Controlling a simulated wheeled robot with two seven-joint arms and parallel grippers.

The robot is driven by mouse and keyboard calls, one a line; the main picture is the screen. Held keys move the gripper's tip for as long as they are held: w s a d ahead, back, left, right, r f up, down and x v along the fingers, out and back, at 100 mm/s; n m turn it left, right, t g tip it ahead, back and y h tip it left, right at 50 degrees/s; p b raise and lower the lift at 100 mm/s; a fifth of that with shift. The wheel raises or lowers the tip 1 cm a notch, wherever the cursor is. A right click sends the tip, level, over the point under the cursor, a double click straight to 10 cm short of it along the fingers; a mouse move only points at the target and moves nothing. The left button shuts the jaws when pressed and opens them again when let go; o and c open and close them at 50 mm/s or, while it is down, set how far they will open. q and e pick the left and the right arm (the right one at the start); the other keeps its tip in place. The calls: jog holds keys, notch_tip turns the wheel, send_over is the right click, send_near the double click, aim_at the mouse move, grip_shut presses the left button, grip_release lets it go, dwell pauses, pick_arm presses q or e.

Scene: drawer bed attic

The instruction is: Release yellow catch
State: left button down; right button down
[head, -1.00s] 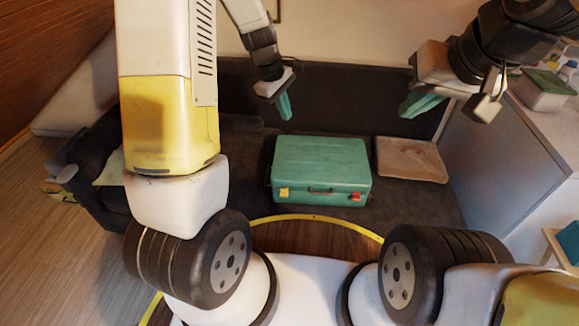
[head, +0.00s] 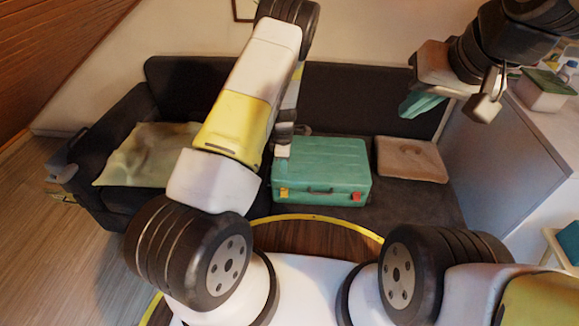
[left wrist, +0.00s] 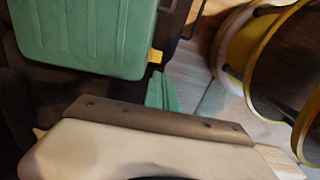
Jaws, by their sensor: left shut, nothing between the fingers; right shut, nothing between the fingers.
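A green suitcase (head: 322,166) lies flat and closed on the dark sofa. Its front side carries a yellow catch (head: 283,194) on the left, a red catch (head: 357,197) on the right, and a dark handle between them. In the left wrist view the yellow catch (left wrist: 155,56) stands out from the suitcase edge (left wrist: 85,35). My left gripper (left wrist: 162,92) is shut and empty, its teal fingers close to the yellow catch; I cannot tell if they touch it. In the head view its fingers are hard to make out against the suitcase. My right gripper (head: 420,104) is shut and empty, raised at the upper right.
A beige cushion (head: 411,159) lies right of the suitcase. A crumpled cloth (head: 148,155) lies on the sofa's left end. A grey cabinet (head: 500,165) stands at the right, with a box (head: 545,90) on top.

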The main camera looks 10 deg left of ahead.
aim_at(283, 196)
pick_arm(q)
notch_tip(283, 196, down, 14)
dwell(0.7)
jog(key=shift+s+f+t, duration=0.15)
jog(key=shift+s+t, duration=0.2)
jog(key=shift+t, duration=0.25)
jog(key=shift+s+f+t, duration=0.35)
jog(key=shift+s+t, duration=0.35)
jog(key=shift+t, duration=0.2)
jog(key=s+f, duration=0.2)
jog(key=f, duration=0.1)
jog(key=shift+s+d+f, duration=0.1)
jog(key=shift+s, duration=0.15)
jog(key=shift+w, duration=0.1)
jog(key=shift+w+r, duration=0.35)
jog(key=shift+w, duration=0.4)
